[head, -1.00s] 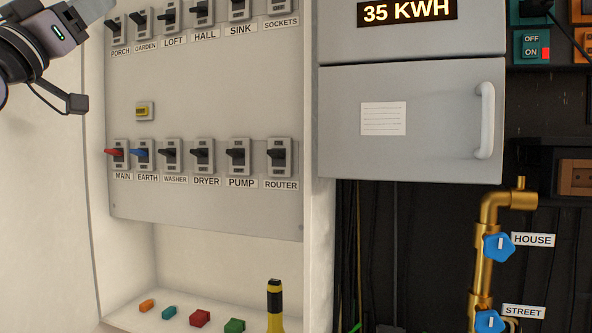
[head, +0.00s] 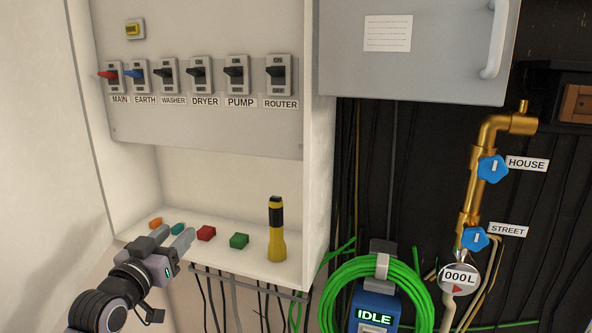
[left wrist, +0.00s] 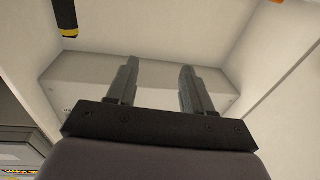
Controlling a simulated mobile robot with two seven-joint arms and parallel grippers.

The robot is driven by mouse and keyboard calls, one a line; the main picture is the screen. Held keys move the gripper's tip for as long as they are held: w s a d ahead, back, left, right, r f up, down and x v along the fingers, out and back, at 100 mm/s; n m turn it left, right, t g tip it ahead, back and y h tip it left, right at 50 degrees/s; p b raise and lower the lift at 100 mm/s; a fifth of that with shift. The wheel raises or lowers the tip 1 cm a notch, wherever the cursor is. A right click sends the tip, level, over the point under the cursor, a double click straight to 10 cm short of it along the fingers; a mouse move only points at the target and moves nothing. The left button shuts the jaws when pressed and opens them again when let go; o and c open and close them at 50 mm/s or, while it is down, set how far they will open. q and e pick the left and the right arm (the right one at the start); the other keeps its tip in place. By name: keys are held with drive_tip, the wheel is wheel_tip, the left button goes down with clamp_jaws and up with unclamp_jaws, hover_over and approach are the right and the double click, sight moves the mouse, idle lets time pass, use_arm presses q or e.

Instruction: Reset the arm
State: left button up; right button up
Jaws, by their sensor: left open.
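My left gripper (head: 170,240) is low at the left in the head view, in front of the cabinet's lower shelf. Its two fingers are apart with nothing between them, and they also show in the left wrist view (left wrist: 158,90). The fingertips overlap the teal block (head: 178,229) in the picture; I cannot tell whether they touch it. My right gripper is not in view.
The shelf (head: 215,261) also holds an orange block (head: 155,222), a red block (head: 206,233), a green block (head: 239,240) and a yellow-black flashlight (head: 276,230). Switches including MAIN (head: 112,77) sit above. A green hose (head: 345,272) hangs right, near brass pipes (head: 476,190).

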use_arm(q)
drive_tip(key=s+d+f+g+y+p, duration=0.1)
drive_tip(key=s+f+g, duration=0.2)
drive_tip(key=s+f, duration=0.85)
drive_tip(key=s+d+f+g, duration=0.2)
drive_tip(key=s+f, duration=0.7)
drive_tip(key=f, duration=0.5)
drive_tip(key=s+f+g, duration=0.2)
drive_tip(key=s+f, duration=0.3)
drive_tip(key=s, duration=0.6)
drive_tip(key=shift+s+d+f+g+y+p, duration=0.3)
drive_tip(key=shift+s+d+f+g, duration=0.05)
drive_tip(key=shift+s+g, duration=0.05)
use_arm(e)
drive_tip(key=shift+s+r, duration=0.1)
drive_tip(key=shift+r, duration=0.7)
